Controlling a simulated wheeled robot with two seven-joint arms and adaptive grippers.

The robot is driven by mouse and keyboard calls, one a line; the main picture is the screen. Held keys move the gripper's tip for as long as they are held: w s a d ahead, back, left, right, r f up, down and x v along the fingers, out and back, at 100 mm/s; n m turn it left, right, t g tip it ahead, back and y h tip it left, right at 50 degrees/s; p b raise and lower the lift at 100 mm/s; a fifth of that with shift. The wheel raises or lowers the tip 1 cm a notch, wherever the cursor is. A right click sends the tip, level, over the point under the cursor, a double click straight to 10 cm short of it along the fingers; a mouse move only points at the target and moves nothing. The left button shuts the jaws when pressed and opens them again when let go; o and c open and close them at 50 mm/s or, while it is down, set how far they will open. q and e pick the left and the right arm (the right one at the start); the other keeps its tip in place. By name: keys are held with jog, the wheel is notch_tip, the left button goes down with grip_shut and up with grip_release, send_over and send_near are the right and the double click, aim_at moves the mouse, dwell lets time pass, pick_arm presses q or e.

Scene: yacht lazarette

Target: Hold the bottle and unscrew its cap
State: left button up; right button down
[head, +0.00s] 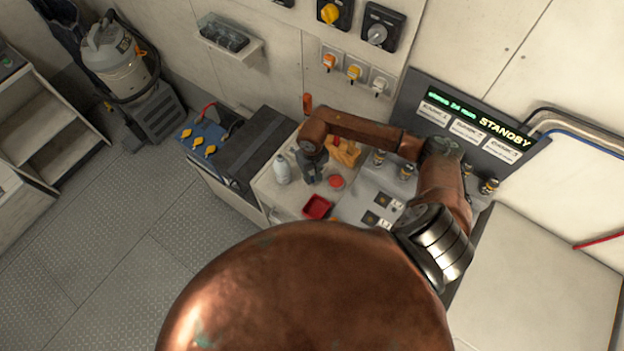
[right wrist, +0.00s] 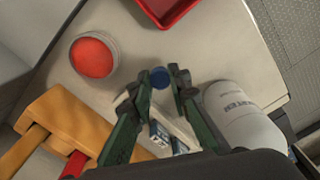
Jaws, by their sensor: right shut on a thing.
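My right gripper (right wrist: 160,84) is shut on a small round blue cap (right wrist: 160,77), which sits between its dark green fingertips in the right wrist view. I cannot tell what lies directly beneath the cap. A white bottle (right wrist: 238,112) with dark lettering stands close beside the right-hand finger, and its top is not clear. In the head view the white bottle (head: 281,170) stands upright on the bench, just left of my right gripper (head: 314,182). The cap is hidden there. My left gripper is not in view.
A red tray (head: 318,207) and a round red-filled container (head: 336,182) stand on the pale bench near the right gripper. An orange-yellow object (head: 346,150) lies behind. A dark box (head: 250,148) is at the left. The STANDBY panel (head: 470,125) rises at the back right.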

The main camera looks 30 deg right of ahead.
notch_tip(320, 180, down, 2)
jog(key=shift+s+a+f+p, duration=0.1)
jog(key=shift+p, duration=0.3)
jog(key=shift+f, duration=0.1)
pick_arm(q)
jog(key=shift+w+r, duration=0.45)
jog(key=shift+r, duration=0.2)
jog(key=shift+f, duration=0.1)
pick_arm(e)
jog(key=shift+f, duration=0.1)
jog(key=shift+f+b, duration=0.1)
jog(key=shift+b, duration=0.2)
jog(key=c, duration=1.8)
grip_release()
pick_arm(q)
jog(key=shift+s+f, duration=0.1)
